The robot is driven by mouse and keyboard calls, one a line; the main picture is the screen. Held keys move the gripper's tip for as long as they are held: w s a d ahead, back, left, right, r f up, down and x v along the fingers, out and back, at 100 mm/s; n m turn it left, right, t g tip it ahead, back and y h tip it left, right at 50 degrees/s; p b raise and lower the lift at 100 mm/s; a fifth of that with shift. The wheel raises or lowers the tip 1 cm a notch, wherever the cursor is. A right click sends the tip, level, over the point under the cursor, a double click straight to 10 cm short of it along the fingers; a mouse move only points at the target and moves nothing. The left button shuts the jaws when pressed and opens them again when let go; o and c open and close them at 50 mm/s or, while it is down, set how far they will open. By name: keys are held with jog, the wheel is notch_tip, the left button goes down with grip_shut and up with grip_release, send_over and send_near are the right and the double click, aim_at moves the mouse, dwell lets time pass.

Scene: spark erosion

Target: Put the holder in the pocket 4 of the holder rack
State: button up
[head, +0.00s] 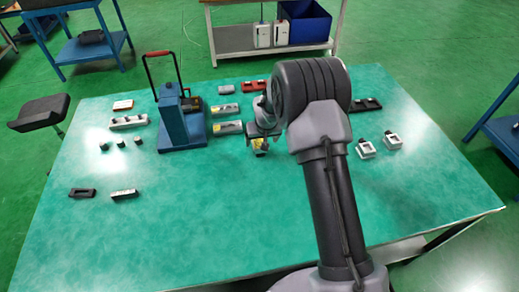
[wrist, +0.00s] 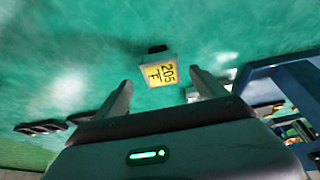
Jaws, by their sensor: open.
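A small light block with a yellow label and a dark top piece, which looks like the holder (head: 259,146), is on the green table below my gripper (head: 263,131). In the wrist view the holder (wrist: 155,72) shows its label and lies just ahead of and between the fingertips. My gripper (wrist: 160,82) is open, with a finger on each side and nothing gripped. A dark rack with openings, likely the holder rack (head: 369,104), is at the table's back right, partly behind my arm. It seems to show at the left of the wrist view (wrist: 40,127). Its pocket numbers are unreadable.
A blue press (head: 178,122) with a red handle stands left of my gripper. Grey blocks with yellow labels (head: 228,127) lie between. Two white blocks (head: 366,149) sit at right. A white rack (head: 128,122) is at left. The table's front middle is clear.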

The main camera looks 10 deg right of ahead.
aim_at(260, 143)
jog(key=b+x, duration=0.1)
jog(key=x, duration=0.4)
jog(key=shift+w+a+f+b, duration=0.2)
jog(key=shift+f+b, duration=0.1)
jog(key=shift+b, duration=0.1)
jog(key=shift+r, duration=0.1)
jog(key=shift+c, duration=0.6)
grip_shut()
jog(key=shift+r, duration=0.15)
